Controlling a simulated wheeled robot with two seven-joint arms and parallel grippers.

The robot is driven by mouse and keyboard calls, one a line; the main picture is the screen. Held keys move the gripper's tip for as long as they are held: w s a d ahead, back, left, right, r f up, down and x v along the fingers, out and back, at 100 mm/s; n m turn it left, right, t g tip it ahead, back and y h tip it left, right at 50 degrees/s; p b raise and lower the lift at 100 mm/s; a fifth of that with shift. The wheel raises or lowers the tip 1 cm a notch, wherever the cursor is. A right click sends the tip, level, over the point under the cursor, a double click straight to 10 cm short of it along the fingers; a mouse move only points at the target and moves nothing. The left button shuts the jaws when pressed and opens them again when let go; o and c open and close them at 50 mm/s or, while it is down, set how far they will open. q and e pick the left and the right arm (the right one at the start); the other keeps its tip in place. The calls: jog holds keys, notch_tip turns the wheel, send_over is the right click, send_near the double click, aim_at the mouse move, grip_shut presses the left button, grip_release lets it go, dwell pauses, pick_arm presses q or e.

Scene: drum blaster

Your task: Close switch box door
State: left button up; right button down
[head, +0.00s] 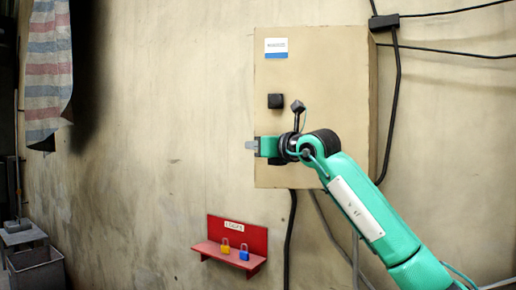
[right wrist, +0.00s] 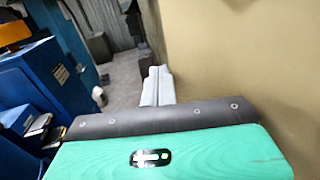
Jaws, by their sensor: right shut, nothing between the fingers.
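The beige switch box (head: 315,75) is on the wall in the head view, with a white and blue label (head: 276,48) at its upper left. Its front door looks flush with the box, but I cannot tell if it is fully shut. My right gripper (head: 250,145) is in front of the door's lower left edge, fingers pointing left, shut and empty. In the right wrist view, the closed fingers (right wrist: 158,86) lie beside a plain beige surface; contact is unclear. My left gripper is out of view.
A red shelf (head: 238,233) below the box holds a yellow padlock (head: 225,246) and a blue padlock (head: 244,252). Black cables (head: 392,100) run along the box's right side. A striped cloth (head: 48,70) hangs at far left. The wall left of the box is clear.

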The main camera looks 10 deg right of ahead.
jog(key=w+d+m+t+h+p, duration=0.1)
jog(key=w+d+m+t+h, duration=0.1)
jog(key=w, duration=1)
jog(key=shift+w+d+m+h+p, duration=0.3)
jog(key=shift+d+m+h, duration=0.3)
jog(key=shift+d+h, duration=0.75)
jog(key=shift+d, duration=0.2)
jog(key=shift+s, duration=0.1)
